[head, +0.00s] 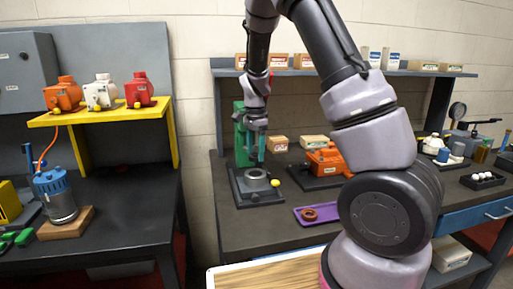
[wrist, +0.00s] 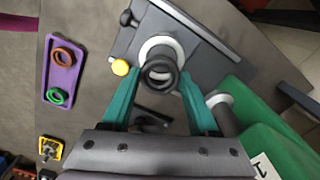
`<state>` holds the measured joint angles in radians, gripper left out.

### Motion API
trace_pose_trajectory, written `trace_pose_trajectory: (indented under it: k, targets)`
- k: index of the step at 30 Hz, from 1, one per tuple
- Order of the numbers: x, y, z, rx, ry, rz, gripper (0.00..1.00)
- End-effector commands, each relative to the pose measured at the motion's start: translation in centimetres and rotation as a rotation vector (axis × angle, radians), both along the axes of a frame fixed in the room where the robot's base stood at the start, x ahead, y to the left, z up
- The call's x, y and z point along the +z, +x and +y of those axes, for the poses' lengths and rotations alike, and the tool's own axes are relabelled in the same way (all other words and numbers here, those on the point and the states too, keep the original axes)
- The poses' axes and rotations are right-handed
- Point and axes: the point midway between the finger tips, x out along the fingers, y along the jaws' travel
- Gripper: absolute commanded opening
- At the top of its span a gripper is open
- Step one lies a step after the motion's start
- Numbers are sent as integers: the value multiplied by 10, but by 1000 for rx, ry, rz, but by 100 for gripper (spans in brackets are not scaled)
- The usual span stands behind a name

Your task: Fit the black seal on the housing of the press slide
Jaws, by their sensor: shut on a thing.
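My gripper (wrist: 157,78) has teal fingers on either side of the black seal (wrist: 160,73), shut on it. The seal is a thick dark ring. In the wrist view it overlaps the near part of a pale round housing (wrist: 160,45) on a grey base plate; I cannot tell whether they touch. In the head view my gripper (head: 257,157) is just above the housing (head: 256,174), beside the green press column (head: 240,135). The seal is too small to make out there.
A purple tray (head: 325,211) holds a red-brown ring (head: 309,214) and a green ring (wrist: 57,96). A yellow knob (wrist: 120,67) sits beside the housing. The green press body (wrist: 260,115) stands close to my gripper. An orange motor (head: 325,160) is to the right.

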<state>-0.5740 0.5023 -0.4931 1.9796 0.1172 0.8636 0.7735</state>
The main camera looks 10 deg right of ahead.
Motion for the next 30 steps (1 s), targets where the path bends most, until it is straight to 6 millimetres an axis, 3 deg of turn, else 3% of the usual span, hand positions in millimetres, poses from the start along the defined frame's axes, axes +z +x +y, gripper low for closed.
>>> trace_pose_trajectory:
  k: [5,19,30]
  targets:
    - [-2,0,3,-36,0,1,7]
    - [-41,-1,2,-37,0,1,7]
    - [-46,0,3,-36,0,-1,7]
